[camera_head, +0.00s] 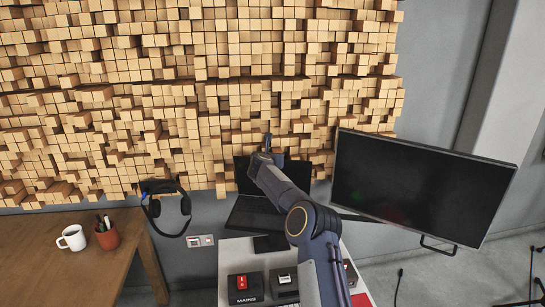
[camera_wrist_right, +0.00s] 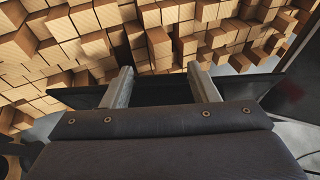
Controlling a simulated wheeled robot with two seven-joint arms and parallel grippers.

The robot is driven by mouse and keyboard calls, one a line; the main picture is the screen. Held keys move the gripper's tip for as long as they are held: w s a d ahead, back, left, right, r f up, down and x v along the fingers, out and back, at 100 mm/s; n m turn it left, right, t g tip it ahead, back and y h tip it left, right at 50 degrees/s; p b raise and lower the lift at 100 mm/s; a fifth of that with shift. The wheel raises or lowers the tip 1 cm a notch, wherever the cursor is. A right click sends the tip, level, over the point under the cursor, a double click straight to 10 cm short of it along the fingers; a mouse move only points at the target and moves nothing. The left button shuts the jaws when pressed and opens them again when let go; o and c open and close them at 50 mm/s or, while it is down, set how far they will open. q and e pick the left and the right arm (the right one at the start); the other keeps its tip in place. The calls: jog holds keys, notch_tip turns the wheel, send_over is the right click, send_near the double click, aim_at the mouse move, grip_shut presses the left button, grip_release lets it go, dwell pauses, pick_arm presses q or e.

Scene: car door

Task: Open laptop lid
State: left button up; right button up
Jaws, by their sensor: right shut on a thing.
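The black laptop stands on a white stand in the head view, with its lid (camera_head: 243,172) raised and its keyboard base (camera_head: 255,214) in front. My right gripper (camera_head: 267,150) is at the lid's top edge, and my arm hides the right part of the laptop. The fingertip contact is partly hidden. My left gripper is not in view.
A large monitor (camera_head: 420,190) stands close to the right of my arm. Headphones (camera_head: 166,208) hang at left. A wooden desk (camera_head: 85,265) holds a white mug (camera_head: 73,238) and a pen cup (camera_head: 107,236). A wooden block wall (camera_head: 200,80) rises behind the laptop.

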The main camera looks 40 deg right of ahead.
jog(key=shift+w+d+r+p, duration=0.35)
jog(key=shift+w+d+r, duration=0.25)
jog(key=shift+r, duration=0.1)
jog(key=o, duration=1.4)
jog(key=shift+s+a, duration=0.15)
jog(key=b+v, duration=0.6)
jog(key=v, duration=0.1)
jog(key=shift+s+a, duration=0.25)
jog(key=shift+f, duration=0.1)
